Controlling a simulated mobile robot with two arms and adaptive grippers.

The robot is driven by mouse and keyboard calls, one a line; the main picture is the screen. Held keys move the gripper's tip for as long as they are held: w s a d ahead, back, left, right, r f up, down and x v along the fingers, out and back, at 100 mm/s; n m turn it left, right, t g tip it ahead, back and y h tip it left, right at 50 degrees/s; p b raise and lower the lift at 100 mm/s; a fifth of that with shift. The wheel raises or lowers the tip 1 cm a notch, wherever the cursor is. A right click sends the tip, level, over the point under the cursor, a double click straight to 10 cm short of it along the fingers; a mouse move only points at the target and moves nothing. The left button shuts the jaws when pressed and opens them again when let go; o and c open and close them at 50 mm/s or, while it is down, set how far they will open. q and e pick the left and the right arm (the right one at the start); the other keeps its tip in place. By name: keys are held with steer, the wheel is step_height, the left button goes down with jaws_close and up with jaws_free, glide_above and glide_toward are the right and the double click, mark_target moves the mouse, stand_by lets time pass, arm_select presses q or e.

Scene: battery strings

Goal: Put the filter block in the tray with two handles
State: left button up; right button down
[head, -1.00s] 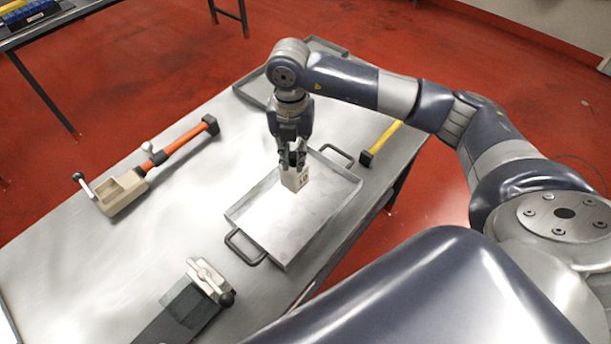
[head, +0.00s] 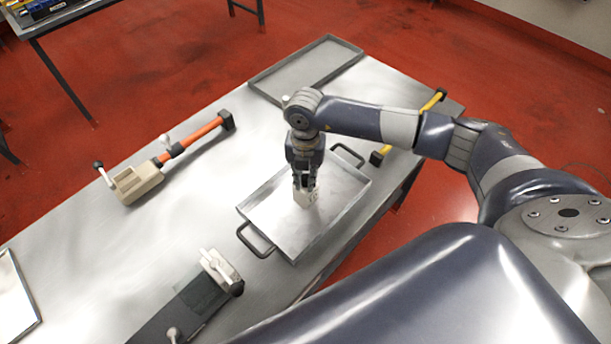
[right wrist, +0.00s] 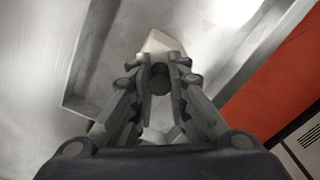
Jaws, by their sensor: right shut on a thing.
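The filter block is a small pale block (head: 305,198) with dark marks on its side. My right gripper (head: 304,186) points down and is shut on it, inside the outline of the tray with two handles (head: 270,226). That tray is shallow grey metal with a dark handle at each end. In the right wrist view the block (right wrist: 160,42) shows between the fingertips of my right gripper (right wrist: 165,68), over the tray floor. I cannot tell whether the block touches the floor. My left gripper is not in view.
A flat tray without handles (head: 262,84) lies at the table's far end. An orange-handled tool (head: 138,184) lies on the left, a grey clamp-like tool (head: 218,270) in front. A yellow-handled tool (head: 377,157) lies behind the right arm. The table's left middle is clear.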

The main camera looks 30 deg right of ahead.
steer(key=c, duration=1.7)
jaws_free()
steer(key=shift+o, duration=0.8)
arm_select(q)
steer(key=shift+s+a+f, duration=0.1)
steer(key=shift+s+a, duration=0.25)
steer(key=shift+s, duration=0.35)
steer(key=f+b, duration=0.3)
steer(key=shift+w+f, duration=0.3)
arm_select(e)
step_height(320, 180, up, 12)
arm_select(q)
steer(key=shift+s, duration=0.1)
